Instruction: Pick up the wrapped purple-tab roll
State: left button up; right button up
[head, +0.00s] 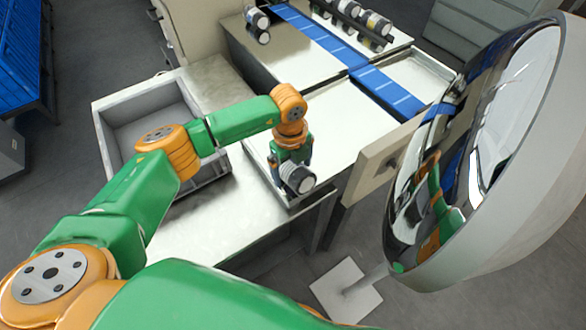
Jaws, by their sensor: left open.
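My left gripper (296,176) is at the end of the green and orange arm, low over a shallow metal tray (256,158) at the near edge of the steel table. It is open. A pale, round-faced end with a dark band shows at the gripper; I cannot tell whether it is part of my wrist or a roll. The fingertips are hidden from this angle. No purple tab can be made out, so I cannot identify the wrapped purple-tab roll. My right gripper is not in view.
A grey open bin (106,135) stands left of the tray, partly behind my arm. A blue conveyor belt (325,40) crosses the machine at the back. A large convex mirror (480,130) on a stand fills the right side. The steel table (235,205) has bare room before the bin.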

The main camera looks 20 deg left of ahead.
pick_arm(q)
jog(key=shift+r, duration=0.1)
grip_shut()
